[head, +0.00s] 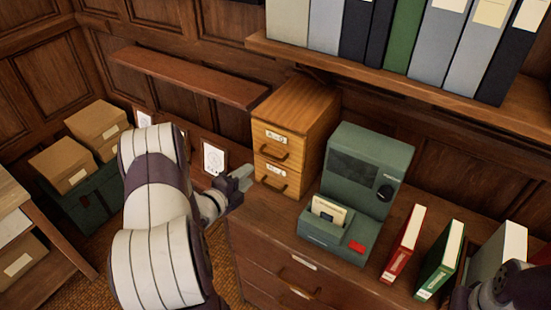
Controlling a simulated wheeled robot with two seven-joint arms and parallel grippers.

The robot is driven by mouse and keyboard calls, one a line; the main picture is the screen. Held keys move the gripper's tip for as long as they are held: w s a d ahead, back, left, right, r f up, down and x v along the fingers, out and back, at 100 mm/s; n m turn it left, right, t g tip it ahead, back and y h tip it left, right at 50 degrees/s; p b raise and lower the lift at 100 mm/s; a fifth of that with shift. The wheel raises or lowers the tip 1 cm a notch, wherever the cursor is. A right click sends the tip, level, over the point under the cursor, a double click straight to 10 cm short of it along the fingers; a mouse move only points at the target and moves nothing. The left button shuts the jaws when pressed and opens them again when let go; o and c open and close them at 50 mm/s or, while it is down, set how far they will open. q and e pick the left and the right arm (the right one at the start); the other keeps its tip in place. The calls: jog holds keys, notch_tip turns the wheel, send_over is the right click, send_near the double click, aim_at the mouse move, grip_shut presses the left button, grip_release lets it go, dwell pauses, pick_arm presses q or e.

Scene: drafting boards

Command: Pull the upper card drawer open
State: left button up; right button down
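A small wooden card cabinet (316,110) stands on the brown dresser top. Its upper drawer (276,147) has a white label and a dark curved pull, and looks shut. Its lower drawer (270,176) has the same kind of label and pull and also looks shut. My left gripper (245,175) is just left of the cabinet's front, at about the height of the lower drawer in the picture. Its fingers are small and seen from the side, so their opening is unclear. My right arm shows at the bottom right corner; its fingertips are not visible.
A green machine (365,165) with a card slot stands right of the cabinet. Red (404,243) and green (441,260) binders stand further right. A shelf of binders (420,84) overhangs behind. Cardboard boxes (68,163) are at the left.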

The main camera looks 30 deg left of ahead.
aim_at(270, 157)
pick_arm(q)
jog(key=p+x, duration=0.3)
jog(key=x, duration=0.8)
jog(key=shift+a, duration=0.15)
jog(key=shift+w+f, duration=0.15)
jog(key=shift+w, duration=0.25)
grip_shut()
